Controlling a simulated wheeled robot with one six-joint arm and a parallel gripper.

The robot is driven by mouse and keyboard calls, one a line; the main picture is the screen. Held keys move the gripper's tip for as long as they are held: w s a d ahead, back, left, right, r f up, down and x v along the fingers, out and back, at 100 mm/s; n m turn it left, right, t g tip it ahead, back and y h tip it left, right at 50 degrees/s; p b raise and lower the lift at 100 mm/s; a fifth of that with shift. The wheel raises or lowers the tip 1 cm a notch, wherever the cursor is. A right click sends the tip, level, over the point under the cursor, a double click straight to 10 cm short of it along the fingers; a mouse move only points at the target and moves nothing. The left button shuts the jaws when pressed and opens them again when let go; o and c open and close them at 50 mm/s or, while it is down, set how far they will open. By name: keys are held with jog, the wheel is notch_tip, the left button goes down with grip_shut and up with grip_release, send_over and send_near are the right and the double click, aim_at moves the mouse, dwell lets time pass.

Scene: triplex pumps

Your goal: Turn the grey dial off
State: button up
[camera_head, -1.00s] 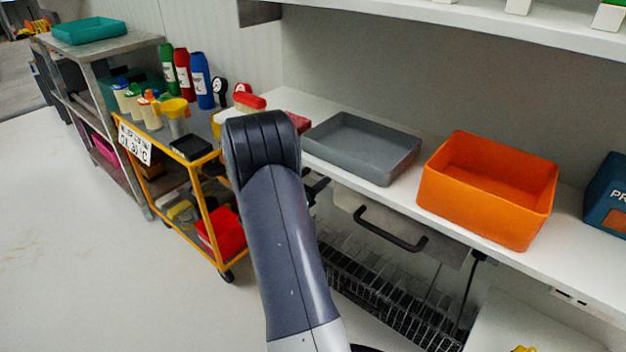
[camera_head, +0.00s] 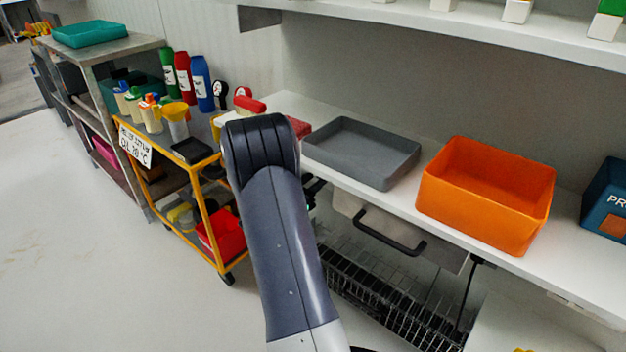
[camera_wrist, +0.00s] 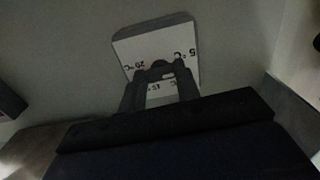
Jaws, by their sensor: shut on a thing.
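In the wrist view, a pale square plate (camera_wrist: 180,38) with dark temperature marks such as "20 °C", "5 °C" and "15" is fixed to a grey wall. At its middle, my gripper (camera_wrist: 160,72) has its two dark fingers close around a small dark thing, which looks like the dial. The fingers hide most of it, so its turned position cannot be told. In the head view my arm reaches away and hides my gripper; the dial does not show there.
A white shelf bears a grey tray (camera_head: 352,157) and an orange bin (camera_head: 485,195), right of my arm. A yellow-framed cart (camera_head: 205,215) with several bottles stands to the left. A wire rack (camera_head: 385,295) lies below the shelf. The floor (camera_head: 90,260) at left is clear.

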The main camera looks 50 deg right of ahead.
jog(key=n+p, duration=0.6)
jog(key=p, duration=0.1)
jog(key=shift+r, duration=0.1)
dwell(0.5)
jog(key=o, duration=1)
jog(key=a, duration=0.3)
jog(key=a+p, duration=0.1)
jog(key=a, duration=0.3)
jog(key=s+a+p, duration=0.1)
jog(key=a, duration=0.2)
jog(key=shift+a, duration=0.4)
